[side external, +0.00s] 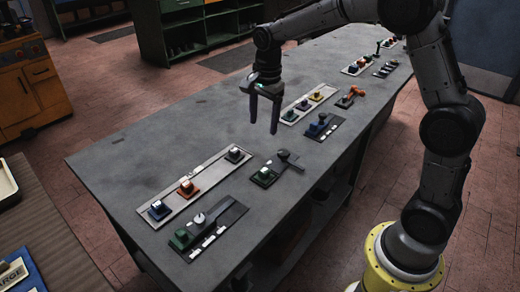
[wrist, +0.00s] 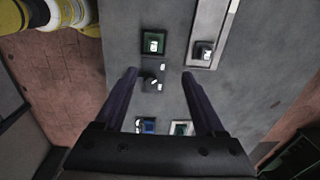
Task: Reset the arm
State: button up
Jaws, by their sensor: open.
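My gripper (side external: 263,127) hangs with its fingers pointing down above the middle of the grey table in the side view. Its two dark fingers are spread apart with nothing between them. In the wrist view my gripper (wrist: 159,73) is open over a dark lever piece (wrist: 152,82) and just below a green block (wrist: 152,42). The fingers appear clear of the table and of the pieces on it. The same green block (side external: 264,176) and its dark lever (side external: 289,159) lie to the front of the gripper in the side view.
A pale strip (side external: 212,172) with several coloured blocks and a dark panel (side external: 210,230) lie at the table's near end. Another strip (side external: 308,104), a blue block (side external: 316,129) and an orange piece (side external: 350,97) lie farther back. The table's left side (side external: 150,140) is bare.

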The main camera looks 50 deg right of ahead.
jog(key=s+a+r+n+t, duration=0.3)
jog(key=s+r+n+t, duration=0.1)
jog(key=s+r, duration=0.85)
jog(key=s+f+n, duration=0.2)
jog(key=s+n, duration=0.5)
jog(key=s+a+f+n, duration=0.1)
jog(key=s+f+n, duration=0.2)
jog(key=s+n, duration=0.3)
jog(key=shift+s+f+n+t, duration=0.3)
jog(key=shift+s+n+t, duration=0.1)
jog(key=shift+s, duration=0.45)
